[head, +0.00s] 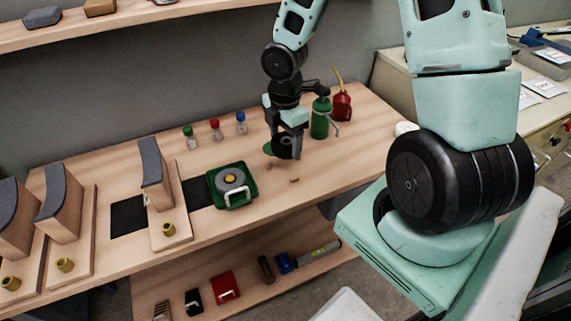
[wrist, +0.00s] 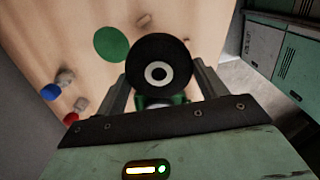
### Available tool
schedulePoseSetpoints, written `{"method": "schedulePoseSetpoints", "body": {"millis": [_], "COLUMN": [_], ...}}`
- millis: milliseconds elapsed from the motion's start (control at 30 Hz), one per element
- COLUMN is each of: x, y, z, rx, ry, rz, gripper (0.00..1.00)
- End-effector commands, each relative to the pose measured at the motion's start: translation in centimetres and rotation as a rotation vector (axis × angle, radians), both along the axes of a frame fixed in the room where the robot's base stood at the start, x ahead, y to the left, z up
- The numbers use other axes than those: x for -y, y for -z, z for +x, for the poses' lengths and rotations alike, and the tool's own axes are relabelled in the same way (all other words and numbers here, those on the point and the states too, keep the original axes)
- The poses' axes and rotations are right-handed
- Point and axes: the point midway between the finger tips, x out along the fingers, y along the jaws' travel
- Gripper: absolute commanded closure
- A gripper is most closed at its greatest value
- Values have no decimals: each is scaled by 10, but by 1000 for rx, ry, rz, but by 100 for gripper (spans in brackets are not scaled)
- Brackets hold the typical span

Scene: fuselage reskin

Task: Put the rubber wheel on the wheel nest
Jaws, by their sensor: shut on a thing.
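My gripper (head: 287,141) is shut on the black rubber wheel (wrist: 159,52). In the wrist view the wheel sits between the two fingers, its pale ring and dark centre facing the camera. In the head view the wheel (head: 281,149) hangs beneath the gripper, over or close to the bench top; the gap is hard to judge. A flat green disc (wrist: 110,44), which looks like the wheel nest, lies on the bench just left of the wheel. It also shows in the head view (head: 267,149), partly hidden by the wheel.
A green tray (head: 251,191) holding a grey disc stands left of the gripper. Small bottles with coloured caps (head: 215,130) stand behind. A green bottle (head: 320,120) and a red oil can (head: 342,103) stand close on the right. Bench space in front is mostly clear.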

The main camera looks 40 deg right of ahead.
Motion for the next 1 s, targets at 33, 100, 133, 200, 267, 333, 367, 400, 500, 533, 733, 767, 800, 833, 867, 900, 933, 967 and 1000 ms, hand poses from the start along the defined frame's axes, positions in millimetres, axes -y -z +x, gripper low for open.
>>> {"method": "schedulePoseSetpoints", "body": {"millis": [33,100,133,200,267,333,367,400,500,533,733,767,800,833,867,900,933,967,1000], "x": [-1,-1,-1,0,0,0,0,-1,-1,-1,0,0,0,0,0,0,0,0,0], "y": [14,24,27,32,35,41,45,51,66,69,70,70,70,71,71,73,74,75,76], "z": [0,0,0,0,0,0,0,0,0,0,0,0,0,0,0,0,0,0,0], "rx": [-4,-2,-3,-1,0,-1,-2,-2,-2,-2,1,1,1,1,0,0,0,0,0], "ry": [-2,-2,-1,1,0,1,1,2,0,1,3,3,3,3,3,3,3,3,3], "rz": [0,0,0,0,0,-1,-1,0,0,-1,-1,0,-1,-1,0,0,0,0,0], "gripper": [59,59,59,59,59,59,59,59,59,59,59,59,59,59,59,59,59,59,59]}}
